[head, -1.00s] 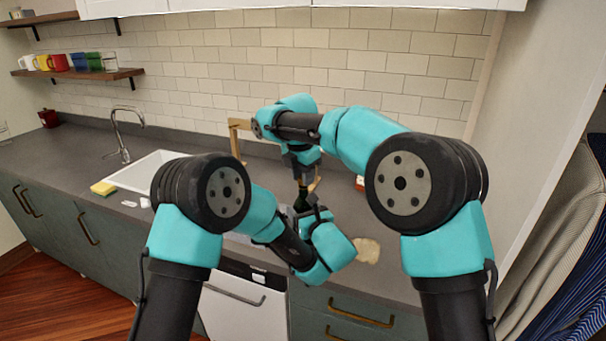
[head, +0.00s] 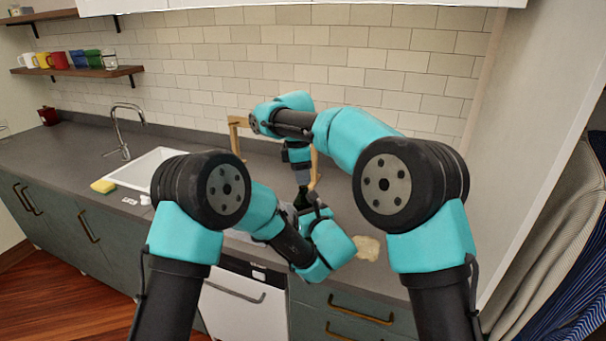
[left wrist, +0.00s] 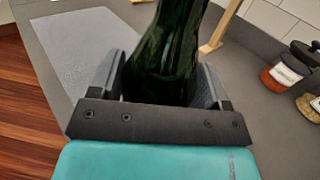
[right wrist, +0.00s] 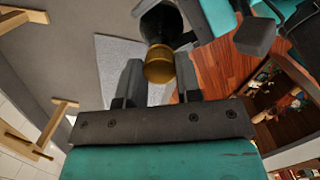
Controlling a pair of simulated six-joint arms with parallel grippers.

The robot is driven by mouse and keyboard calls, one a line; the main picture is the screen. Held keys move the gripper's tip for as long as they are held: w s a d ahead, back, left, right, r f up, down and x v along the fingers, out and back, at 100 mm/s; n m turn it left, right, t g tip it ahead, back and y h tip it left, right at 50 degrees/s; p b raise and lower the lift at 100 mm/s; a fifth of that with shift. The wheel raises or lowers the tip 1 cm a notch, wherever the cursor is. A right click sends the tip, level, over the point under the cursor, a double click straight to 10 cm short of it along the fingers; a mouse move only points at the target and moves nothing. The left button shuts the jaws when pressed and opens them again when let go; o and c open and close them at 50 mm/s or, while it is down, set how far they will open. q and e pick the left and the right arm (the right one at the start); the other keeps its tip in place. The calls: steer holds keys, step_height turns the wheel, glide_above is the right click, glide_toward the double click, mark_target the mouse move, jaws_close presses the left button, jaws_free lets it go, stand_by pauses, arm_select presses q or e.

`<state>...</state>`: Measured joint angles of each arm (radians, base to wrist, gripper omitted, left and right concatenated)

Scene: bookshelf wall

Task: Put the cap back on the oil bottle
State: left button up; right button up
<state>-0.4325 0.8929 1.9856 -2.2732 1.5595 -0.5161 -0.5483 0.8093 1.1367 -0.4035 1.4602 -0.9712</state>
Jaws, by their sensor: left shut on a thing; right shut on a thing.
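The oil bottle (left wrist: 175,35) is dark green glass and stands between the fingers of my left gripper (left wrist: 160,82), which is shut on it. In the head view the bottle (head: 301,200) is mostly hidden by my arms. The gold cap (right wrist: 159,66) is between the fingertips of my right gripper (right wrist: 158,72), which is shut on it. In the right wrist view the cap lines up with the dark bottle (right wrist: 160,20) and looks to be at its mouth. Whether it is seated cannot be told.
A wooden frame (head: 236,121) stands behind my arms. A grey mat (left wrist: 75,55) lies on the counter. Spice jars (left wrist: 290,68) stand to the right in the left wrist view. A beige item (head: 367,247) is near the counter's front edge. The sink (head: 150,168) and sponge (head: 103,187) are left.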

steer(key=m, duration=0.5)
steer(key=shift+w+m+g, duration=0.1)
steer(key=shift+m+g, duration=0.2)
steer(key=shift+m, duration=0.1)
steer(key=m, duration=0.5)
steer(key=shift+d+g+y, duration=0.1)
steer(key=shift+g+y, duration=0.2)
steer(key=m, duration=0.6)
steer(key=shift+y, duration=0.3)
steer(key=m, duration=0.5)
steer(key=shift+y, duration=0.3)
steer(key=m, duration=0.5)
steer(key=shift+d+y, duration=0.1)
steer(key=shift+y, duration=0.2)
steer(key=m, duration=0.5)
steer(key=shift+m+t, duration=0.4)
steer(key=m, duration=0.5)
steer(key=shift+t, duration=0.3)
steer(key=m, duration=0.5)
steer(key=shift+m+t, duration=0.3)
steer(key=shift+m, duration=0.1)
